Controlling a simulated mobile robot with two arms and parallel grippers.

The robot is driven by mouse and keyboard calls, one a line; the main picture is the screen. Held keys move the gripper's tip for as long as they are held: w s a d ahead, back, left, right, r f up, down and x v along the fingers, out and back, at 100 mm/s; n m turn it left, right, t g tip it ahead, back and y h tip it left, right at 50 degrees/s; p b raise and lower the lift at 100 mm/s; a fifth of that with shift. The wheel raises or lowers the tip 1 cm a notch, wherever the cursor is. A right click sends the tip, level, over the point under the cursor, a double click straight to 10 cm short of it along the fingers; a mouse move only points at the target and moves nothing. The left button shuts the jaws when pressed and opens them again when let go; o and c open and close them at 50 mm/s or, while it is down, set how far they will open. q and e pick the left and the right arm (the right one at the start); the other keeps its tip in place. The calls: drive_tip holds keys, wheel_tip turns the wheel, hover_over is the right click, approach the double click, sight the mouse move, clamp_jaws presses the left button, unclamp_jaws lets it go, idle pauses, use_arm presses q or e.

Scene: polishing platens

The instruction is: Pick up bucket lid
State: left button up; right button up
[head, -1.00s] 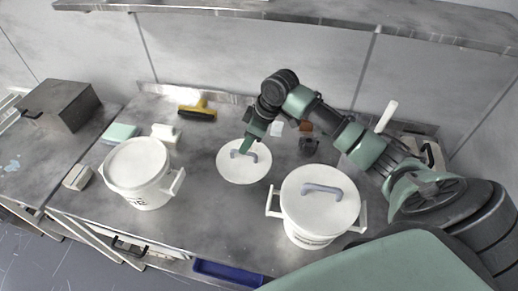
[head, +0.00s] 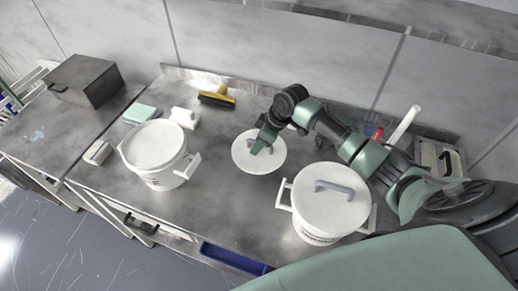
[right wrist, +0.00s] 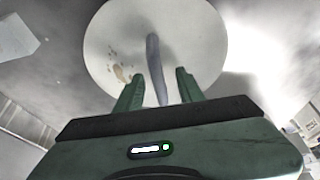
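A round white lid (head: 243,158) with a grey bar handle lies on the grey worktop between two white buckets. My right gripper (head: 258,149) is over this lid, at its handle. In the right wrist view the lid (right wrist: 105,45) fills the top middle. Its handle (right wrist: 153,60) runs down between the two green fingers of my right gripper (right wrist: 158,90). The fingers are apart, with a gap on each side of the handle. The right bucket (head: 318,236) wears a white lid (head: 330,208) with a grey handle. My left gripper is not in view.
The left bucket (head: 165,178) has a white top. A yellow-and-black brush (head: 217,97), a white block (head: 184,118) and a green pad (head: 139,114) lie behind it. A dark box (head: 88,80) stands far left. A blue tray (head: 232,258) sits below the front edge.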

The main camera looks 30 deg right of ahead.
clamp_jaws()
drive_tip(key=shift+r, duration=0.15)
